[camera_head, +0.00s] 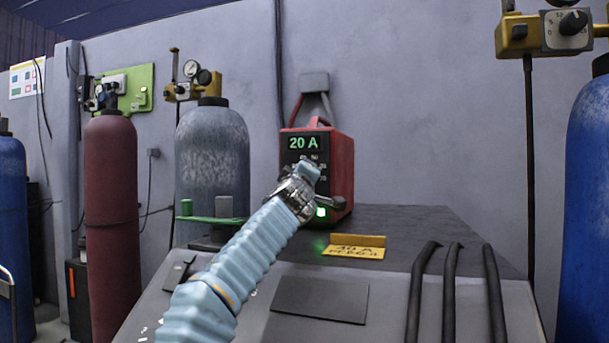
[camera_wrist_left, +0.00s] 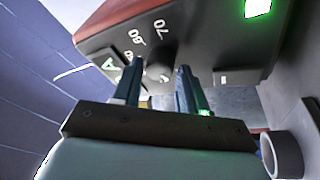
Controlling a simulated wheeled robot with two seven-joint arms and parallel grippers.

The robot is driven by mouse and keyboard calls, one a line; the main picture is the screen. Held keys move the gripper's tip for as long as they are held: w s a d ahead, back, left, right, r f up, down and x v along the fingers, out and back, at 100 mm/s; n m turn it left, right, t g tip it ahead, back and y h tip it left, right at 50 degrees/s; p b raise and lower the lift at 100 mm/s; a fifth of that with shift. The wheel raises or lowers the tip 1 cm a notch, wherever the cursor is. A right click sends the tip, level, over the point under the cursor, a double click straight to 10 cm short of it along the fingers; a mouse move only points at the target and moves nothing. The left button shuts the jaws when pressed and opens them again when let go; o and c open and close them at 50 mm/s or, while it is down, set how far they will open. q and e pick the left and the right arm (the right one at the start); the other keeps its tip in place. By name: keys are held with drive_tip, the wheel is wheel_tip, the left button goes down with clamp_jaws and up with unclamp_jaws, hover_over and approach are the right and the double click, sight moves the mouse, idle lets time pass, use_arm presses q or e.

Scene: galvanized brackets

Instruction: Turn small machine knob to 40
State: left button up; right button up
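The small machine (camera_head: 342,157) is a red box with a dark front on the bench; its green display (camera_head: 303,143) reads 20 A. My left arm reaches in from the lower left, and its gripper (camera_head: 307,172) is at the machine's front, hiding the knob there. The two fingers of the left gripper (camera_wrist_left: 157,88) stand apart on either side of the knob, with gaps visible; contact is not clear. My right gripper is in neither view.
A yellow sign (camera_head: 354,247) with small lettering lies on the bench (camera_head: 450,222) right of the arm. Black hoses (camera_head: 452,290) run over its front right. Gas cylinders, grey (camera_head: 212,150), red (camera_head: 111,190) and blue (camera_head: 590,190), stand around it. The bench top right of the machine is clear.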

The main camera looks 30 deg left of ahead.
use_arm(q)
drive_tip(key=c, duration=0.7)
drive_tip(key=shift+a+m+t+h+b, duration=0.1)
drive_tip(key=shift+m+t+h, duration=0.3)
drive_tip(key=shift+m, duration=1.1)
drive_tip(key=shift+m+t+h+b, duration=0.1)
drive_tip(key=shift+m+t+h, duration=0.35)
drive_tip(key=shift+m, duration=1.05)
drive_tip(key=shift+a+m+t+h+b, duration=0.1)
drive_tip(key=shift+m+t+h, duration=0.3)
drive_tip(key=shift+m, duration=1.1)
drive_tip(key=shift+h, duration=0.25)
drive_tip(key=shift+g, duration=0.25)
